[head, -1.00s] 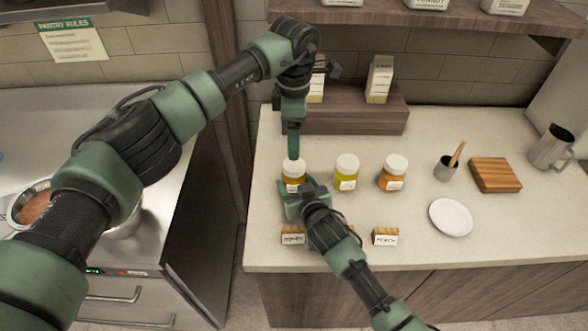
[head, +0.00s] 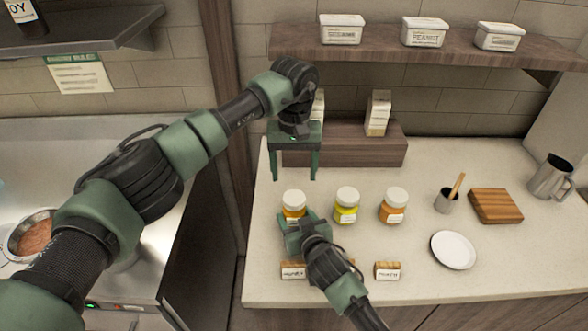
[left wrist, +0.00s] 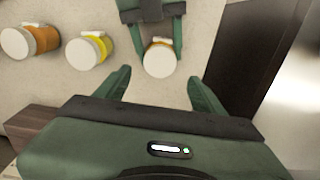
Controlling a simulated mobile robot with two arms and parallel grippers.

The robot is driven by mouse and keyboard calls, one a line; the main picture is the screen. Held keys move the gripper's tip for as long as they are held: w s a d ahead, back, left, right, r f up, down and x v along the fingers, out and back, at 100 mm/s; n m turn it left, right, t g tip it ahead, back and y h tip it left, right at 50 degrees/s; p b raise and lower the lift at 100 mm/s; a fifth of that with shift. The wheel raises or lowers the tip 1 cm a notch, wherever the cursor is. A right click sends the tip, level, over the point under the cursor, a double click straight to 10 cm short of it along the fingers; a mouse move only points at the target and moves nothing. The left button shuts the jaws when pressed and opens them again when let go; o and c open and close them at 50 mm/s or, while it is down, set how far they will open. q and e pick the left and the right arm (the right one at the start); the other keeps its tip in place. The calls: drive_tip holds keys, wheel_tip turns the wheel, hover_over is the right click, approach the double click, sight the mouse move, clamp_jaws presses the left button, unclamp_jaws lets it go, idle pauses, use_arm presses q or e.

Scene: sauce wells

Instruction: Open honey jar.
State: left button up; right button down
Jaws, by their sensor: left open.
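An amber jar with a white lid (head: 294,197) stands at the left of a row of three; it also shows in the left wrist view (left wrist: 159,60). The lid is on. I cannot read its label. My left gripper (head: 294,178) is open and empty, pointing down just behind and above this jar; its fingers (left wrist: 160,84) frame the jar's near side in the left wrist view. My right gripper (head: 302,222) comes from the front, with its fingers close against both sides of the jar body. It hides the lower part of the jar.
A yellow jar (head: 346,206) and an orange jar (head: 393,206) stand to the right. Small wooden signs (head: 387,271) stand in front. A cup (head: 446,202), wooden board (head: 495,206), white plate (head: 453,250) and metal pitcher (head: 551,178) are farther right. A wooden riser (head: 360,151) stands behind.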

sight(294, 197)
use_arm(q)
drive_tip(key=shift+f, duration=3.95)
